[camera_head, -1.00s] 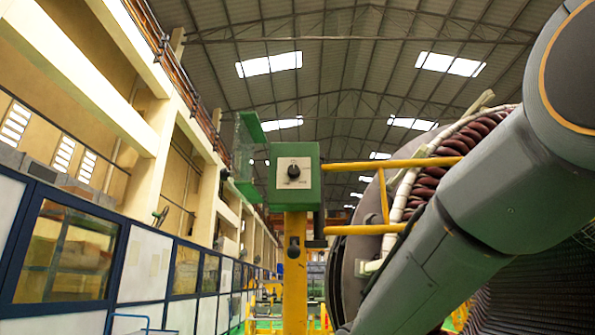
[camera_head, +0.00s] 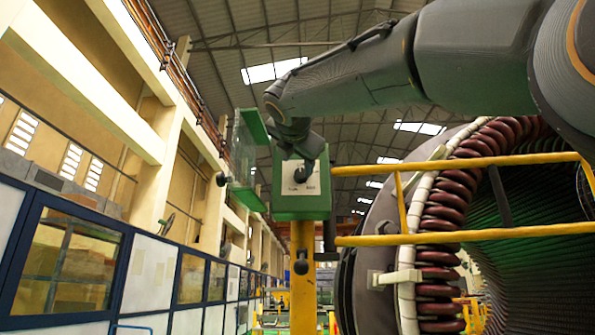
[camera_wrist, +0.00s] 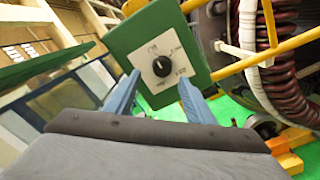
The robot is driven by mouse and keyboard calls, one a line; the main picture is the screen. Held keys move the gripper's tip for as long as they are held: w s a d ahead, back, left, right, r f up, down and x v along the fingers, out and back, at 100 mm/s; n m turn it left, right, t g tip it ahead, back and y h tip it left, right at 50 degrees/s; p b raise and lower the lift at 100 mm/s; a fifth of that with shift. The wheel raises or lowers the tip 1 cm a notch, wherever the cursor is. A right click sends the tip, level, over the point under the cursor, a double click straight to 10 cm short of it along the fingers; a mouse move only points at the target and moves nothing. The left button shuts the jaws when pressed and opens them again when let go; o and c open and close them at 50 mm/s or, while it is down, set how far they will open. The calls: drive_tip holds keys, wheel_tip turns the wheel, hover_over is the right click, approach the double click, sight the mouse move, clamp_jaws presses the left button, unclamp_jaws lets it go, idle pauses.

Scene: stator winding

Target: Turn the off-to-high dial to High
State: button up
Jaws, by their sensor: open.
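The dial is a round black knob (camera_wrist: 162,66) on a white label plate (camera_wrist: 150,82) with small lettering around it. The plate is on the front of a green box (camera_wrist: 124,36), which also shows in the head view (camera_head: 318,206). The knob's pointer is too small to read surely. My gripper (camera_wrist: 160,96) is open and empty, its two blue fingers spread to the left and right below the knob in the wrist view, apart from it.
The box's green-framed clear door (camera_head: 245,150) stands open on the left. A yellow post (camera_head: 303,285) carries the box. Yellow rails (camera_head: 460,237) run right, beside the stator with dark red coils (camera_head: 440,215). A blue-framed partition (camera_head: 150,275) is at the left.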

sight(300, 173)
drive_tip(key=w, duration=0.2)
drive_tip(key=w+p, duration=0.1)
drive_tip(key=w, duration=0.1)
drive_tip(key=w+p, duration=0.1)
drive_tip(key=w, duration=0.1)
drive_tip(key=shift+d, duration=0.4)
drive_tip(key=shift+c, duration=0.2)
drive_tip(key=shift+a, duration=0.1)
drive_tip(key=c, duration=1)
